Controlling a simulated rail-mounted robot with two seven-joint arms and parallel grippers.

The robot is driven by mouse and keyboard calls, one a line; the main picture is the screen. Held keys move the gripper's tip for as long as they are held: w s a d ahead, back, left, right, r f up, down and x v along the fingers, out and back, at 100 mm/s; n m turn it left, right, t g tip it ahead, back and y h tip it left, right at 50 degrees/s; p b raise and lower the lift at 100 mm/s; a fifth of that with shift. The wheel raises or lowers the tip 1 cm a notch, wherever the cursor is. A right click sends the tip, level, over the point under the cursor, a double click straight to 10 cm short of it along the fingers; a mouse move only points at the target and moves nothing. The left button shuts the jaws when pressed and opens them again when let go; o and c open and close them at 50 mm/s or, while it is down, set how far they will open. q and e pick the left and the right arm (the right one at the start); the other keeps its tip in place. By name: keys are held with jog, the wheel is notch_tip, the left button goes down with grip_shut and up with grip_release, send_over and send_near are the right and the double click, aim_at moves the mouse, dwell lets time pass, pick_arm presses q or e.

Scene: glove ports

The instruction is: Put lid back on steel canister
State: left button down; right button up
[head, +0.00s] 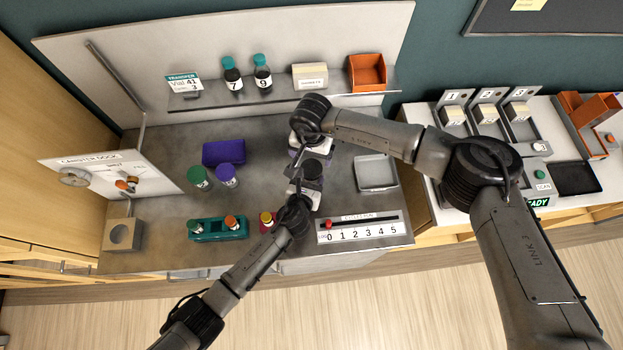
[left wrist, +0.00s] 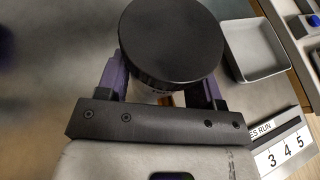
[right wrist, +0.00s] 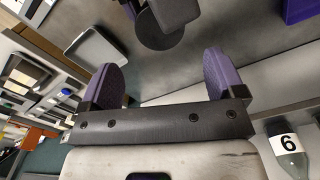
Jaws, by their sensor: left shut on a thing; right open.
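A wide black round lid (left wrist: 172,42) fills the top middle of the left wrist view. Below its rim a pale, partly hidden body, apparently the steel canister (left wrist: 165,97), shows between the fingers. My left gripper (left wrist: 160,85) is shut around that body; the lid hides its fingertips. The black top also shows between my two hands in the head view (head: 312,168). I cannot tell if the lid is fully seated. My right gripper (right wrist: 165,75) is open and empty, behind and apart from the dark round top (right wrist: 160,30). Its hand shows in the head view (head: 303,142).
A grey tray (head: 376,173) stands to the right and a numbered scale (head: 360,227) in front of it. A purple box (head: 223,152), capped vials (head: 200,178) and a teal rack (head: 218,229) stand left. A shelf with bottles (head: 232,78) runs behind. The canister dock panel (head: 110,175) is far left.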

aim_at(312, 168)
jog(key=shift+f, duration=3.95)
jog(key=shift+c, duration=0.4)
jog(key=c, duration=0.8)
jog(key=m, duration=0.6)
jog(key=shift+m, duration=0.3)
jog(key=shift+c, duration=0.2)
jog(key=o, duration=1)
jog(key=shift+r, duration=2.25)
